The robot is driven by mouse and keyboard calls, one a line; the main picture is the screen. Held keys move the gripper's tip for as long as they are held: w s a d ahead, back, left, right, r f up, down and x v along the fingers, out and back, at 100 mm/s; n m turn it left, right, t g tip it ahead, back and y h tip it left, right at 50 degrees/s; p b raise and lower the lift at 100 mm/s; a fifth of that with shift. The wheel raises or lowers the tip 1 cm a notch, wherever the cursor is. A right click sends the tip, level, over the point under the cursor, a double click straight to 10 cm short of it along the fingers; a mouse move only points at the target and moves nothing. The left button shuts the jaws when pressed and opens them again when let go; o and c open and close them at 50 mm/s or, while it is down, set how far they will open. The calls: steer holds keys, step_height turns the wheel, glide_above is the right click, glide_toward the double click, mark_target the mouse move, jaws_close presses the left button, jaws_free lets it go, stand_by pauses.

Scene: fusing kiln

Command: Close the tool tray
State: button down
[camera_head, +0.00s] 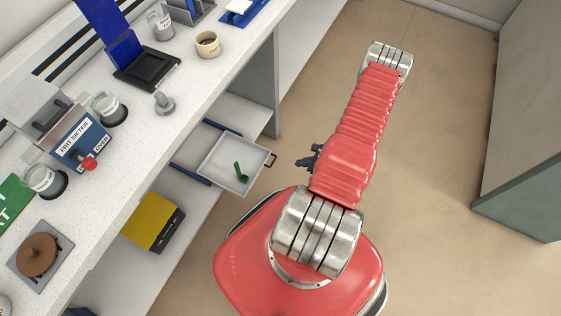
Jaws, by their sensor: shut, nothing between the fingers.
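The tool tray (215,172) is a shallow white tray sticking out from under the white counter on dark rails. A green scoop (240,173) lies in it. Its dark handle (272,160) is on the right edge, facing the open floor. My gripper (300,162) is dark and small, just right of the handle and apart from it in the picture. It is shut and empty. My red arm hides part of the gripper.
The counter holds a frit sifter (75,142), jars (110,108), a cream pot (207,44) and a black-based blue stand (146,70). A yellow box (153,222) is on the lower shelf. A grey cabinet (520,130) stands at right. The floor between is clear.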

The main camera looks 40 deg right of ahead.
steer(key=shift+f, duration=0.1)
steer(key=w+r+x, duration=0.1)
steer(key=w+x, duration=0.1)
steer(key=x, duration=1.1)
steer(key=shift+a+r, duration=0.35)
steer(key=shift+r, duration=0.1)
